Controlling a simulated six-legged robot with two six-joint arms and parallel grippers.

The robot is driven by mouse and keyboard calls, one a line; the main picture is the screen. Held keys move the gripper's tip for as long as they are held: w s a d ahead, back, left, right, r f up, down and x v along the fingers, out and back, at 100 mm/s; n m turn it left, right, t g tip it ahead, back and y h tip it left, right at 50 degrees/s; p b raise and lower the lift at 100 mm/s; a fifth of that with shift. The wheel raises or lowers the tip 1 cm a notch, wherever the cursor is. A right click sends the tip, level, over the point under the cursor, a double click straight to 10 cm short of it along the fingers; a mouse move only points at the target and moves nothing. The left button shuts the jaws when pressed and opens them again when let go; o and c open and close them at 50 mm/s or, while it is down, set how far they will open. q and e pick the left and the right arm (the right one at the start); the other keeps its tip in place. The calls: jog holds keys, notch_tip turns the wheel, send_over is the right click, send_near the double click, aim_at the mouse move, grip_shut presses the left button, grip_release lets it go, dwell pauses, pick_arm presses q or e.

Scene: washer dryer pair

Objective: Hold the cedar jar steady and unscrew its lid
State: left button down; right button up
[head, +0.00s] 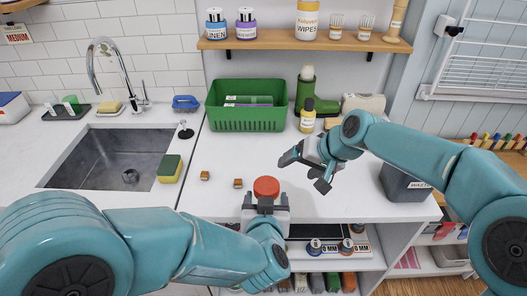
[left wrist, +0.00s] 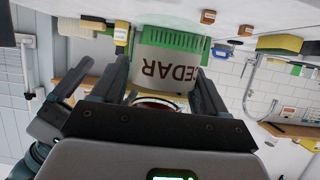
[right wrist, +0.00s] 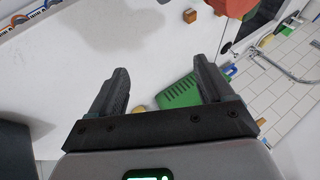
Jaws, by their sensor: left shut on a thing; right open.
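The cedar jar has an orange-red lid (head: 266,187), which is on top of it in the head view. Its pale body with the CEDAR label (left wrist: 168,72) appears upside down in the left wrist view, between the fingers. My left gripper (head: 265,204) is shut on the jar and hides most of its body in the head view. My right gripper (head: 303,172) is open and empty, to the right of the lid and apart from it. The lid shows at the top edge of the right wrist view (right wrist: 232,6), beyond the open fingers.
Two small brown blocks (head: 205,175) lie on the white counter (head: 222,205), left of the jar. A green basket (head: 247,125) stands behind. A sink (head: 115,160) and sponge (head: 170,168) are at left, a grey bin (head: 402,182) at right.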

aim_at(263, 185)
jog(key=s+a+r+m+g+h, duration=0.1)
jog(key=s+a+r, duration=0.1)
jog(key=a+r, duration=0.1)
jog(key=s+a+r+m+g+h, duration=0.1)
jog(key=s+a+r+g+h, duration=0.1)
jog(key=a+r, duration=0.1)
jog(key=s+a+r+m+g+h, duration=0.1)
jog(key=s+a+r+h, duration=0.1)
jog(key=a+r, duration=0.1)
jog(key=shift+s+r+g, duration=0.15)
jog(key=shift+r+g, duration=0.15)
jog(key=shift+r, duration=0.15)
jog(key=shift+s+r, duration=0.15)
jog(key=shift+s, duration=0.15)
jog(key=shift+m+h, duration=0.3)
jog(key=shift+f, duration=4)
